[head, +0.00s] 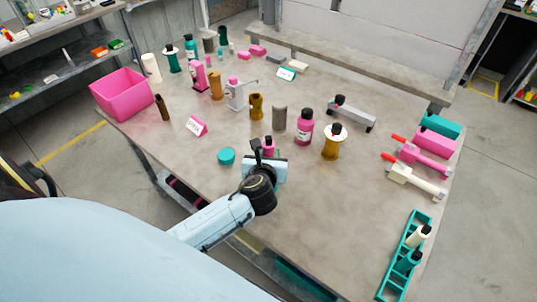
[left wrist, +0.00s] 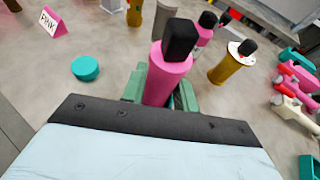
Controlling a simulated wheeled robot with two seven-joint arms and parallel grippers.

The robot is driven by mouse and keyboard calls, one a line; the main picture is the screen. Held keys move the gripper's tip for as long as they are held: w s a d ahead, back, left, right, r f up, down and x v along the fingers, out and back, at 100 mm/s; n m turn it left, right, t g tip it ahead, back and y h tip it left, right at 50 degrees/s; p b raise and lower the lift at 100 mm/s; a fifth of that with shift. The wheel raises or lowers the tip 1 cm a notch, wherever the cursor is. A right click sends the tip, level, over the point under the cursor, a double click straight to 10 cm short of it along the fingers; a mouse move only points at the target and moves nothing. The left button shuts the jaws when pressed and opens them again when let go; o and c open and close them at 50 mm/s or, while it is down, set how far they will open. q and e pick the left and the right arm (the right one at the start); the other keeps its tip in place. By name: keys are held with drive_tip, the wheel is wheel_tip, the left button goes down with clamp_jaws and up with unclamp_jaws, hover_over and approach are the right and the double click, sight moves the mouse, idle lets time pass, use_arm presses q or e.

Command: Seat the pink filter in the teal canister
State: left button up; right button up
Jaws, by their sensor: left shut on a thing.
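The pink filter (left wrist: 168,76), a pink cylinder with a black top, is held upright between the green fingers of my left gripper (left wrist: 160,95). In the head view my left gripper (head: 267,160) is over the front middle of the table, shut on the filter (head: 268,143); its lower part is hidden. A teal upright vessel (head: 173,62) with a pale rim and dark top stands at the far left; another teal one (head: 190,50) is beside it. I cannot tell which is the teal canister. My right gripper is not in view.
A flat round teal piece (head: 227,156) lies left of my gripper. The PINK sign (head: 197,125), a labelled pink bottle (head: 305,127) and an amber vessel (head: 333,143) stand beyond it. A teal rack (head: 412,240) with cream and teal cylinders is right.

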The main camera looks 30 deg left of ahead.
use_arm(q)
drive_tip(key=o, duration=1)
drive_tip(key=shift+o, duration=0.2)
drive_tip(key=s+d+p, duration=0.4)
drive_tip(key=s, duration=0.4)
drive_tip(key=shift+s, duration=0.2)
